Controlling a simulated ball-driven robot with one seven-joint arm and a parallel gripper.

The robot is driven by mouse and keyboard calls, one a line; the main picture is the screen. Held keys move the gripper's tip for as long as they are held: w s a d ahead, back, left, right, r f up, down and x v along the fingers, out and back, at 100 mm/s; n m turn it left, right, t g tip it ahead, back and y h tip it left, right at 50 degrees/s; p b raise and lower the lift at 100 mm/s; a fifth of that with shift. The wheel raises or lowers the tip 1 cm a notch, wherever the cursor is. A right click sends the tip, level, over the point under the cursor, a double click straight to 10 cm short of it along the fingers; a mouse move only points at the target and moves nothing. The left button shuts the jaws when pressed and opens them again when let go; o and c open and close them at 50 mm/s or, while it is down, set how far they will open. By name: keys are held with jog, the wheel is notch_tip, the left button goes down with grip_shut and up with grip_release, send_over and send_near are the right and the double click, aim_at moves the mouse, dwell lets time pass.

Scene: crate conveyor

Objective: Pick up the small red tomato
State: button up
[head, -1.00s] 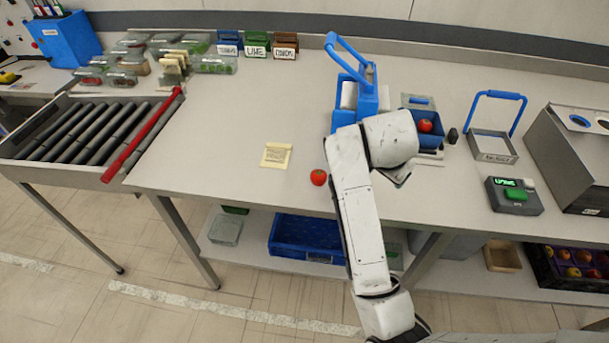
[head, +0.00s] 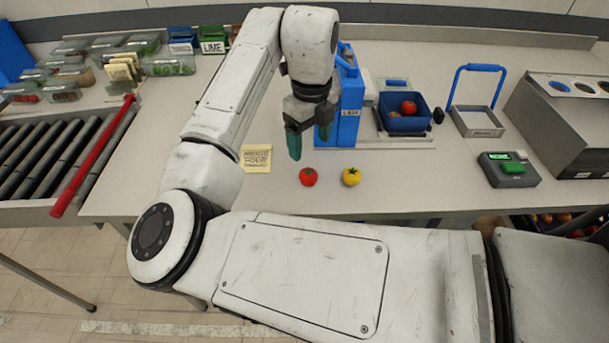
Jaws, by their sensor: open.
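A small red tomato (head: 308,177) with a green stem lies on the bench near its front edge. A yellow tomato (head: 351,177) lies just to its right, a small gap apart. Another red tomato (head: 408,107) sits in a blue bin (head: 405,125) further back on the right. My gripper (head: 310,147) hangs with its two green fingers pointing down, open and empty. In the picture it is just above and behind the front red tomato, not touching it. Its exact height over the bench is hard to tell.
A tall blue device (head: 350,105) stands right behind my gripper. A paper note (head: 256,158) lies left of the tomatoes. A grey scale-like box (head: 508,169) is at the right, and a roller conveyor (head: 45,155) with a red bar at the left. The bench right of the yellow tomato is clear.

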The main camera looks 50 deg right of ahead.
aim_at(309, 171)
notch_tip(309, 171, down, 10)
jog(key=shift+w+r+p, duration=0.1)
jog(key=shift+p, duration=0.5)
jog(key=c, duration=1.1)
